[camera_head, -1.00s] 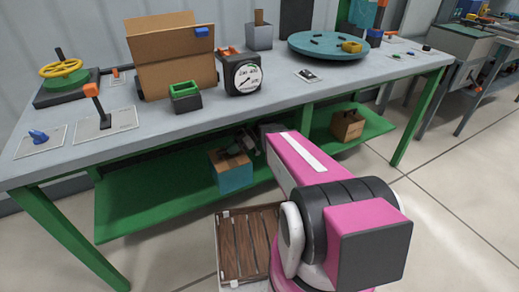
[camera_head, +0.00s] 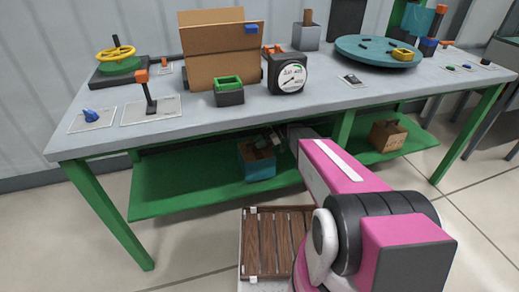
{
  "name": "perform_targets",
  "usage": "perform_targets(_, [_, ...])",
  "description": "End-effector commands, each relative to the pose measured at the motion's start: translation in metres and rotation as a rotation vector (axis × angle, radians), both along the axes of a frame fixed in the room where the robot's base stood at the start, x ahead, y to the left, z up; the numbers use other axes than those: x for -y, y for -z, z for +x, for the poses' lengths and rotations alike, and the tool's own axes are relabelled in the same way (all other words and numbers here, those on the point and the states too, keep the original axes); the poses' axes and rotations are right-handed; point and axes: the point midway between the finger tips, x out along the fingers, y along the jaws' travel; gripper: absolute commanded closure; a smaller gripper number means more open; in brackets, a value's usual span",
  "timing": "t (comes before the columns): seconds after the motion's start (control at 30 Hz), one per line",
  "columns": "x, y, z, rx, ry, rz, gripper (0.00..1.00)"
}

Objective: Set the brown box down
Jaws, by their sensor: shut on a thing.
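A box with a brown top and a teal front (camera_head: 257,163) is at the middle of the green lower shelf (camera_head: 190,188), under the workbench. My gripper (camera_head: 271,141) is at the top of this box, reaching in under the bench from the right, and is shut on it. The fingertips are small and dark, partly lost against the box and the bench's shadow. I cannot tell whether the box's underside touches the shelf. Another brown box (camera_head: 388,136) sits on the shelf farther right, apart from my gripper.
The grey bench top (camera_head: 205,120) lies above my forearm, holding a cardboard box (camera_head: 222,60), a gauge (camera_head: 288,75) and a blue turntable (camera_head: 378,50). A green leg (camera_head: 108,215) stands at the left. The shelf is bare left of the held box. A slatted wooden deck (camera_head: 265,245) is below my arm.

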Motion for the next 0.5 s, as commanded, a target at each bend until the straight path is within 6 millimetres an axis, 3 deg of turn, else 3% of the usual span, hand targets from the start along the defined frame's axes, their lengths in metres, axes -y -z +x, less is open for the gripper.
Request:
perform_targets(0.23, [0.0, 0.03, 0.0, -0.002, -0.001, 0.002, 1.0])
perform_targets(0.5, [0.0, 0.034, -0.001, 0.0, 0.0, 0.002, 1.0])
